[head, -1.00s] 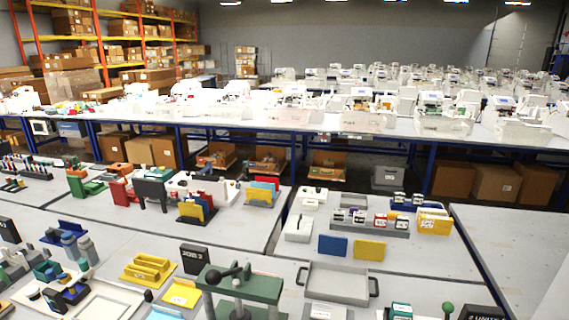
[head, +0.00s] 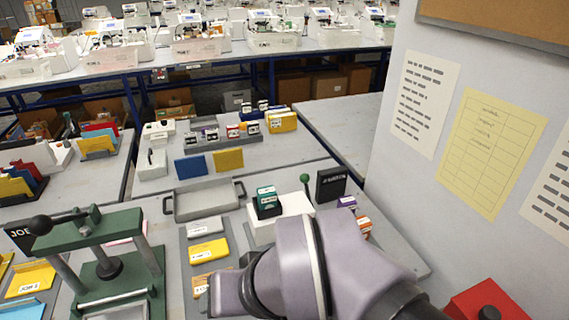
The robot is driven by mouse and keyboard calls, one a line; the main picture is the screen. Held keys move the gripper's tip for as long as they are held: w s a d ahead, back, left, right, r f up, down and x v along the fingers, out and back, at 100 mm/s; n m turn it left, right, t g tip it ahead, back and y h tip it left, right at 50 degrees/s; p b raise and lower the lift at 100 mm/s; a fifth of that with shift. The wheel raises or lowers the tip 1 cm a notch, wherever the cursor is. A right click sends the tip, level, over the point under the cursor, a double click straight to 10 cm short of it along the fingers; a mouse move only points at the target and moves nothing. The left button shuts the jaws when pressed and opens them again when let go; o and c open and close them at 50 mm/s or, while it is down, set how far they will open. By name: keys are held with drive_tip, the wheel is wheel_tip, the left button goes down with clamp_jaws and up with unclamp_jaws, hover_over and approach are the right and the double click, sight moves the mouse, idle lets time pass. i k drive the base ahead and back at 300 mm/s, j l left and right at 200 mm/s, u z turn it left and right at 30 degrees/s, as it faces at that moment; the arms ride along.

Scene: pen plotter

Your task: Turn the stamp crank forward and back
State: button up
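A green press (head: 150,262) stands on the table at the lower left, with grey posts and a round dark foot (head: 110,267) under its top beam. A black ball knob (head: 41,224) sits on an arm at the beam's left end, which looks like the stamp crank. A second lever with a green ball (head: 305,178) rises beside a white box with a green-and-black block (head: 267,199) on it. My arm fills the lower middle, right of the press and apart from the knob. I see no gripper fingers.
A grey tray (head: 205,206) lies behind the press. Yellow and grey blocks (head: 209,251) lie between press and arm. A black sign (head: 331,184) stands near the green lever. A wall with papers (head: 490,150) closes the right side, with a red box (head: 487,302) below.

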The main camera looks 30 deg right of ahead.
sight(305, 179)
drive_tip(key=i+l+z, duration=0.1)
drive_tip(key=z, duration=0.25)
drive_tip(key=i+z, duration=0.35)
drive_tip(key=l+z, duration=0.1)
drive_tip(key=z, duration=0.25)
drive_tip(key=i, duration=0.05)
